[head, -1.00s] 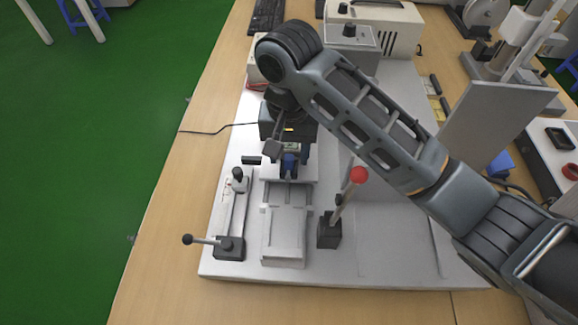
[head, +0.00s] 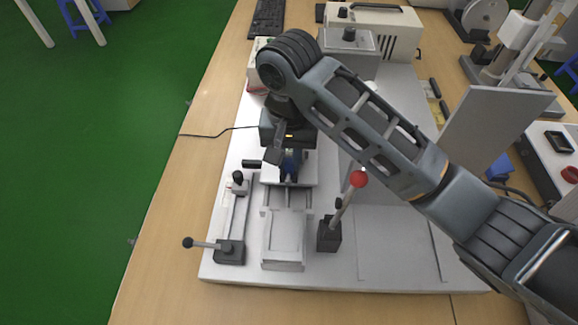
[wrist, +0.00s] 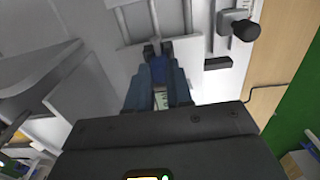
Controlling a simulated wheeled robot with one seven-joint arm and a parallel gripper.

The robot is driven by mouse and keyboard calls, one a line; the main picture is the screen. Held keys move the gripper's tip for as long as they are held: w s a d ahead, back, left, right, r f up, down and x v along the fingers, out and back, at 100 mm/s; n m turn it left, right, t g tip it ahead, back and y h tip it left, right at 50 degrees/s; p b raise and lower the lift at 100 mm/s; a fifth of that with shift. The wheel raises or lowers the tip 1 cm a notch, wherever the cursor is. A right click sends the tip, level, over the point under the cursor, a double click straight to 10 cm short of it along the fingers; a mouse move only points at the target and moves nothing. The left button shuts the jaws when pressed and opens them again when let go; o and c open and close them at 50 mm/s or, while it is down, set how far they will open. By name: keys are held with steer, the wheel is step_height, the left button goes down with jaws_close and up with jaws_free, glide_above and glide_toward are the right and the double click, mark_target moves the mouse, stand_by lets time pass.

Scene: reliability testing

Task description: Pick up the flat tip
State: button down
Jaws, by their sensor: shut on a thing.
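My gripper (wrist: 159,65) points down over the white fixture (head: 283,240), at the back end of its rails. The wrist view shows its two dark blue-grey fingers close together, with a small blue piece (wrist: 160,73) between them. I take this piece to be the flat tip, but its shape is mostly hidden by the fingers. In the head view my gripper (head: 290,172) shows dark and small below the wrist. A pale, greenish patch shows between the fingers nearer the palm in the wrist view.
A lever with a red ball (head: 358,179) stands right of the fixture. A black-knobbed slide (head: 238,178) and a black-ended lever (head: 188,242) stand left. A grey upright panel (head: 490,125) is at the right. The front of the white base plate is clear.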

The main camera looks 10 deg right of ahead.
mark_target(289, 161)
steer(key=shift+r, duration=0.15)
step_height(289, 161, up, 10)
steer(key=p, duration=0.3)
